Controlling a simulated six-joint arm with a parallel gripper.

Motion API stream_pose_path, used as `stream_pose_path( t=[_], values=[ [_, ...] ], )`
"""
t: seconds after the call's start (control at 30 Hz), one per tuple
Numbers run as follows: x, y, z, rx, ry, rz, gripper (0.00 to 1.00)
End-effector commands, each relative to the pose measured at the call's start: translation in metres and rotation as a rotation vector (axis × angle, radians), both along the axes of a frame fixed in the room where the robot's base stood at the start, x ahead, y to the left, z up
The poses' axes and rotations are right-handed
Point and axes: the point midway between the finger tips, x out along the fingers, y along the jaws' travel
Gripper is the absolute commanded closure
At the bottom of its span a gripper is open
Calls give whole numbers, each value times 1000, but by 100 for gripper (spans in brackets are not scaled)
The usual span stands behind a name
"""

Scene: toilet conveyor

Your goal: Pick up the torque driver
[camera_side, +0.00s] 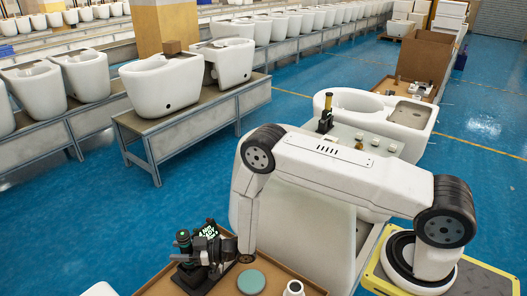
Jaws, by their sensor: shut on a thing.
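My gripper (194,249) is at the lower left of the side view, low over a brown tray (160,286). It is shut on a dark upright tool with a green band near its top, which looks like the torque driver (183,240). The tool stands roughly upright at a black holder (192,279) in the tray. My gripper hides part of the tool, and I cannot tell whether its lower end is still in the holder.
A green disc (251,281) and a small white fitting (293,289) are in the tray beside my gripper. A white toilet (378,114) lies behind my arm, with a yellow-and-black tool (326,114) and small parts near it. Toilets on conveyors (195,118) stand at the back left.

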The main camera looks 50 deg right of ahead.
Motion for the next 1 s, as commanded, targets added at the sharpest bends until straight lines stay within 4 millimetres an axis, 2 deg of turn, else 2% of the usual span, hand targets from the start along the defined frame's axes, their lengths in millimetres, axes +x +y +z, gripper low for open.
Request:
stream_pose_path(
  t=[0.37,1.0],
  values=[
    [1,0,21,2,-6,0,100],
    [1,0,90,2,-6,0,100]
  ],
)
